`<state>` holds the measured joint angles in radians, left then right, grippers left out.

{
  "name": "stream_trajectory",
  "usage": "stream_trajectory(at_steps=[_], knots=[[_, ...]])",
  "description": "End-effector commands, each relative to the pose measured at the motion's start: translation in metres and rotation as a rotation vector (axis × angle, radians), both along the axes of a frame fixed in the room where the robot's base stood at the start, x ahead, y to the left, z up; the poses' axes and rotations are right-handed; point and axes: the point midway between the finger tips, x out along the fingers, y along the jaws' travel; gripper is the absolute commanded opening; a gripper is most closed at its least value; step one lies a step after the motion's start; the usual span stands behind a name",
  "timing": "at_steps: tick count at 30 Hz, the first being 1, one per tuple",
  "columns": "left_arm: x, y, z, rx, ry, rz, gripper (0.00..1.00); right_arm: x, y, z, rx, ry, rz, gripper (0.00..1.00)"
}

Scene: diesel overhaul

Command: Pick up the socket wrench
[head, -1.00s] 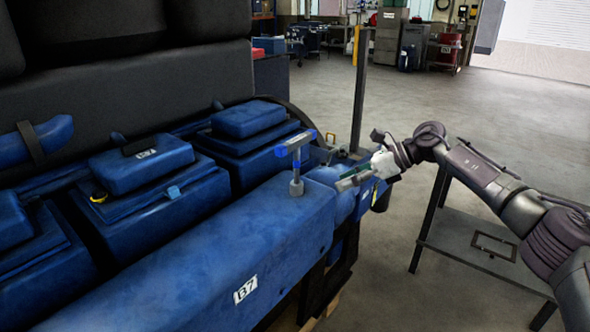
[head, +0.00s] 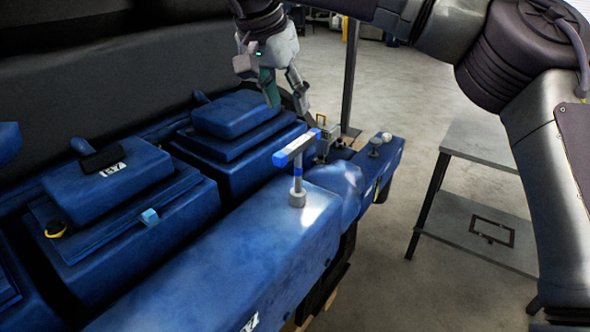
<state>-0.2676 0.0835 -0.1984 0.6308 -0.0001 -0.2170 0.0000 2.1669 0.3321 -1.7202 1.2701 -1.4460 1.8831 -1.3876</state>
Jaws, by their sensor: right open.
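The socket wrench (head: 297,167) stands upright on the blue engine's front ledge (head: 255,235). It has a T-shaped top with a blue-ended grey handle, and a grey socket at its foot. My right gripper (head: 286,100) is open and empty, pointing down above and behind the wrench, near the rear blue cover. It is apart from the wrench. My left gripper is not in view.
Blue engine covers (head: 110,185) line the left, with a dark engine wall behind. A small metal fitting (head: 325,135) sits just behind the wrench. A grey two-level table (head: 470,225) stands at the right, with open floor around it.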

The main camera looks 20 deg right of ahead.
Motion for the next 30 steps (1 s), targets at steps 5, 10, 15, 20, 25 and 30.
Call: stream_trajectory(at_steps=[5, 10, 15, 20, 25, 30], knots=[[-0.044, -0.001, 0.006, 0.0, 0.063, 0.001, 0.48, 0.008, -0.01, -0.032, 0.003, 0.004, 0.001, 0.5], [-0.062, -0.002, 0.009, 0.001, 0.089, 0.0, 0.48, 0.012, -0.015, -0.05, 0.004, 0.001, -0.001, 0.5], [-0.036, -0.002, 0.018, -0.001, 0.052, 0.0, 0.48, 0.014, -0.019, -0.06, 0.004, 0.004, 0.0, 0.5], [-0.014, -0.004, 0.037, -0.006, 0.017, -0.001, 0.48, 0.018, -0.024, -0.083, 0.005, 0.004, 0.0, 0.5], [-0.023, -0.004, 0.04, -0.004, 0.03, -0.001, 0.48, 0.022, -0.028, -0.101, 0.007, 0.001, -0.002, 0.5], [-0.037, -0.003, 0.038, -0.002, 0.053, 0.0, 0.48, 0.022, -0.028, -0.103, 0.007, -0.001, -0.001, 0.5]])
